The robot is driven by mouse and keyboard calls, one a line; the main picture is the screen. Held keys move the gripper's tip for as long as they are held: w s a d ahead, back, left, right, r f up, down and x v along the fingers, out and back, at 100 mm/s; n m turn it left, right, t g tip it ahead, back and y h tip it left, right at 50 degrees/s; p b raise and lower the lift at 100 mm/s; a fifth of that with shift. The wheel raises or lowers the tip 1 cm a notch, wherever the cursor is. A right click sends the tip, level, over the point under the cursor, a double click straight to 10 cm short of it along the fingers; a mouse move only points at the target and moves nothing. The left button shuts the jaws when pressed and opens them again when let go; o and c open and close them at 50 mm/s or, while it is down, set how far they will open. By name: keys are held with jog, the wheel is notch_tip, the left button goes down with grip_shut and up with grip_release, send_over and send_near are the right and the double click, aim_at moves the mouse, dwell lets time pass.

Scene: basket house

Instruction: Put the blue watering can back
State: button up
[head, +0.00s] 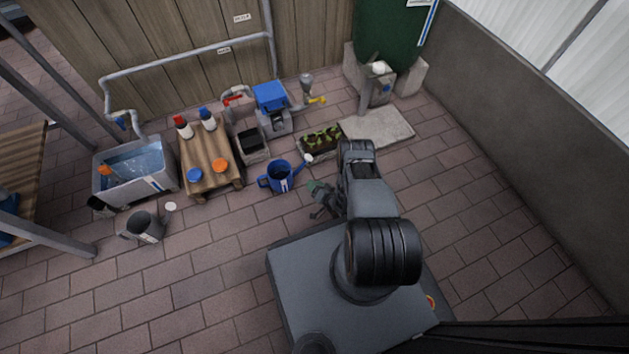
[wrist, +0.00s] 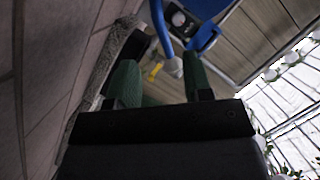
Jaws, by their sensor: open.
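The blue watering can (head: 281,177) stands upright on the paved floor in the head view. Its handle points left and its spout with a pale rose points right. My gripper (head: 319,197) is just to its right and nearer to me in the picture, apart from the can. In the wrist view my gripper (wrist: 160,82) has its two green fingers spread, with nothing held between them. Blue parts (wrist: 160,25) show beyond the fingers; I cannot tell whether they belong to the can.
A planter (head: 321,139) and a pale slab (head: 377,128) lie behind the can. A wooden stand (head: 207,160) with bottles, a water tub (head: 136,172) and a grey watering can (head: 147,226) are at left. A blue-topped unit (head: 271,98) stands behind. Floor in the left foreground is clear.

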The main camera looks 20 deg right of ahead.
jog(key=w+d+r+n+g+h, duration=0.2)
jog(key=w+d+r+n+g, duration=0.15)
jog(key=w+r, duration=0.85)
notch_tip(320, 180, up, 20)
jog(key=g+h, duration=0.3)
jog(key=s+a+r+n+g, duration=0.1)
jog(key=s+a+r+g, duration=0.2)
jog(key=s+r, duration=1)
jog(key=s+a+r+g, duration=0.1)
jog(key=s+a+r, duration=0.1)
jog(key=s, duration=0.6)
jog(key=s+a+r+n+g, duration=0.1)
jog(key=s+a+r+g, duration=0.1)
jog(key=s+r, duration=0.3)
jog(key=s, duration=0.2)
jog(key=shift+s+a, duration=0.25)
jog(key=shift+s, duration=0.15)
jog(key=shift+n, duration=0.25)
